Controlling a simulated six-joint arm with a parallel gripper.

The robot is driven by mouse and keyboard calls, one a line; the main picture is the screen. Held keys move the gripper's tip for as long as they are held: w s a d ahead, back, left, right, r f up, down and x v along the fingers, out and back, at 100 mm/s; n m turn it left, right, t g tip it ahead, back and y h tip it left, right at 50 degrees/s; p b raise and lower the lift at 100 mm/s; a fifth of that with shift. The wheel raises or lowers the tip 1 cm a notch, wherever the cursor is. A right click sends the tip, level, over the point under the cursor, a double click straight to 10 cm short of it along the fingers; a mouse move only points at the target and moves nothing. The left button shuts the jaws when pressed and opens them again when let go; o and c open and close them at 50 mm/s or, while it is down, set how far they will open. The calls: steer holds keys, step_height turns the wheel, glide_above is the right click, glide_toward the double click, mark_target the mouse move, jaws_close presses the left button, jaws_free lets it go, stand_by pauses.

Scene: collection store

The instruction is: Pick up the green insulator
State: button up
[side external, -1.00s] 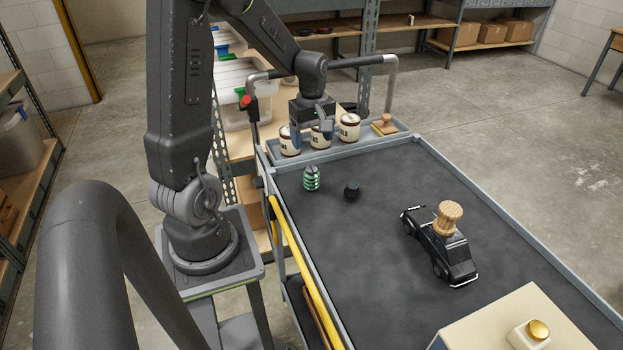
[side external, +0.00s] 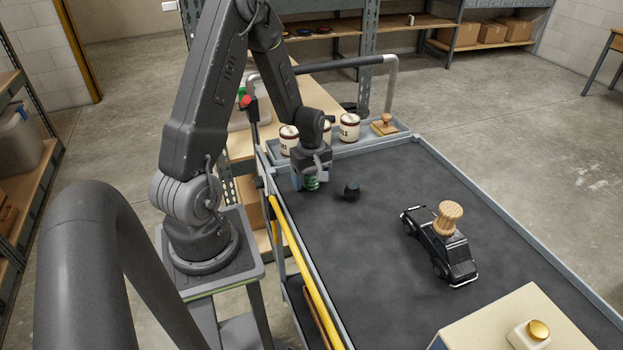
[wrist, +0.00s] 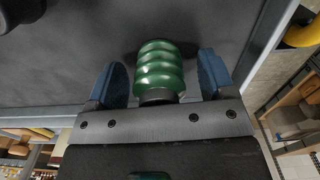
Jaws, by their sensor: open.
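The green insulator (wrist: 160,68) is a ribbed, glossy piece with a dark end, on the dark cart top. In the wrist view it lies between the two blue fingers of my gripper (wrist: 162,82), with a gap on each side. In the side view my gripper (side external: 311,182) is down over the insulator (side external: 311,184), and only a part of the green shows beneath it. My gripper is open and holds nothing.
A small dark knob (side external: 352,190) stands close to the right of my gripper. A black toy car (side external: 441,250) with a wooden piece (side external: 448,217) on it is farther right. Labelled jars (side external: 349,127) stand in the tray behind. The cart's middle is clear.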

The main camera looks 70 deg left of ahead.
steer(key=shift+f, duration=0.15)
steer(key=c, duration=1)
steer(key=shift+c, duration=0.2)
